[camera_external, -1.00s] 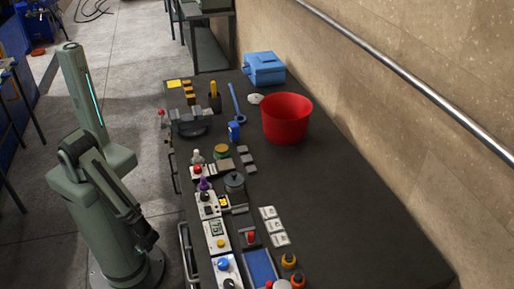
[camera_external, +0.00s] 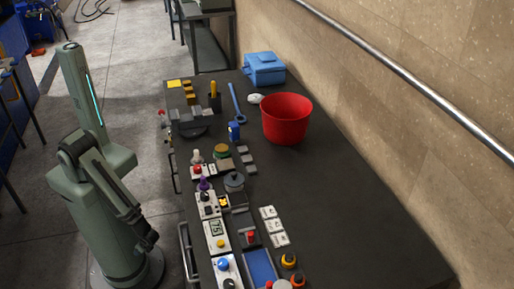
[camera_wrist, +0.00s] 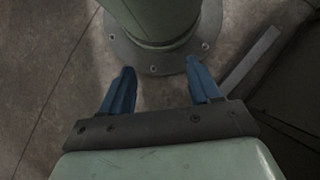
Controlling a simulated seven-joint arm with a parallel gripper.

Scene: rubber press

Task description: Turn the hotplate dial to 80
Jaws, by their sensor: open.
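A row of control boxes runs along the left edge of the dark bench (camera_external: 350,215). One white box (camera_external: 214,244) has a small display (camera_external: 215,228) whose digits look like 75, and a yellow knob (camera_external: 221,244) below it. A dark round plate-like item (camera_external: 234,181) stands farther back, near a box with a black dial (camera_external: 207,210). I cannot tell for sure which dial is the hotplate's. My gripper shows in the wrist view (camera_wrist: 160,68) with its two blue fingers apart and nothing between them. It points at my base, left of the bench and away from the dials.
A red bucket (camera_external: 286,120) and a blue box (camera_external: 264,68) stand toward the back of the bench. White tiles (camera_external: 273,226), a blue tray (camera_external: 261,266) and orange-topped items (camera_external: 288,261) lie near the boxes. The bench's right side is clear, beside the wall with a rail (camera_external: 420,85).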

